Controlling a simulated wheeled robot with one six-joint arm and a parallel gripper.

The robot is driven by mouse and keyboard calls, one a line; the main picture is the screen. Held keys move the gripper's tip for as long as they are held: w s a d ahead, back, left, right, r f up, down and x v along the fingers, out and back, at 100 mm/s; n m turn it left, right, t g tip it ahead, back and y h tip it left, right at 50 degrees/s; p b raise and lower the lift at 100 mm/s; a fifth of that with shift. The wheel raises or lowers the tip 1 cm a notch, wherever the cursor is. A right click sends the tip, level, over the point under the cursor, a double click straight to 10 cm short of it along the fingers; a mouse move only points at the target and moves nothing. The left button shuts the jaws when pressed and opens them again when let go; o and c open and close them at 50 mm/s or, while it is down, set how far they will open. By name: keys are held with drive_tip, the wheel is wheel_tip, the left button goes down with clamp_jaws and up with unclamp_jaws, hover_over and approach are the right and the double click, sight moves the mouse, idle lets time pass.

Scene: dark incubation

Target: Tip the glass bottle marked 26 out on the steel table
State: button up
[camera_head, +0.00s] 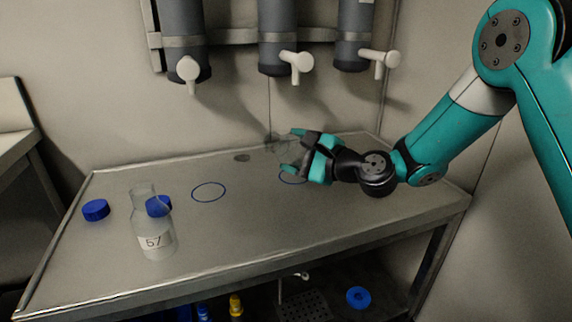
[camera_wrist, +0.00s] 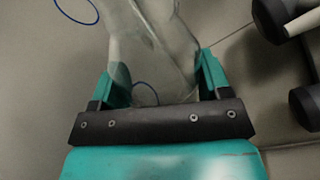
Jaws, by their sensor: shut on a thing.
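My gripper (camera_head: 293,150) is over the back right of the steel table (camera_head: 240,220). It is shut on a clear glass bottle (camera_wrist: 155,45), which fills the space between the fingers in the wrist view. In the head view this bottle (camera_head: 276,143) is only a faint shape at the fingertips. It looks tilted, but I cannot tell how far. No number shows on it, and I cannot tell whether it holds liquid. Another glass bottle (camera_head: 152,232), labelled 57, stands upright at the table's front left.
Two blue caps (camera_head: 96,210) (camera_head: 158,206) lie near the bottle marked 57. Blue rings (camera_head: 209,192) mark the tabletop, and a small dark spot (camera_head: 241,157) shows near the back. Grey cylinders with white taps (camera_head: 296,62) hang above the back edge. The table's middle is clear.

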drive_tip(key=shift+s+f+m, duration=0.1)
drive_tip(key=shift+f+m, duration=0.15)
drive_tip(key=shift+m, duration=0.15)
drive_tip(key=shift+s+a+f+m+p, duration=0.25)
drive_tip(key=shift+f+m, duration=0.15)
drive_tip(key=shift+m, duration=0.25)
drive_tip(key=shift+s+a+f+m+p, duration=0.2)
drive_tip(key=shift+f+m, duration=0.25)
drive_tip(key=shift+m, duration=0.15)
drive_tip(key=shift+s+a+f+m+p, duration=0.25)
drive_tip(key=shift+f+m, duration=0.15)
drive_tip(key=shift+m, duration=0.25)
drive_tip(key=shift+s+a+f+m+p, duration=0.2)
drive_tip(key=shift+s+a+m+p, duration=0.2)
drive_tip(key=shift+m, duration=0.3)
drive_tip(key=shift+s+a+f+m+y+p, duration=0.15)
drive_tip(key=shift+s+a+f+m, duration=0.15)
drive_tip(key=shift+m, duration=0.3)
drive_tip(key=shift+s+a+f+m+y+p, duration=0.15)
drive_tip(key=shift+f+m, duration=0.1)
drive_tip(key=shift+m, duration=0.35)
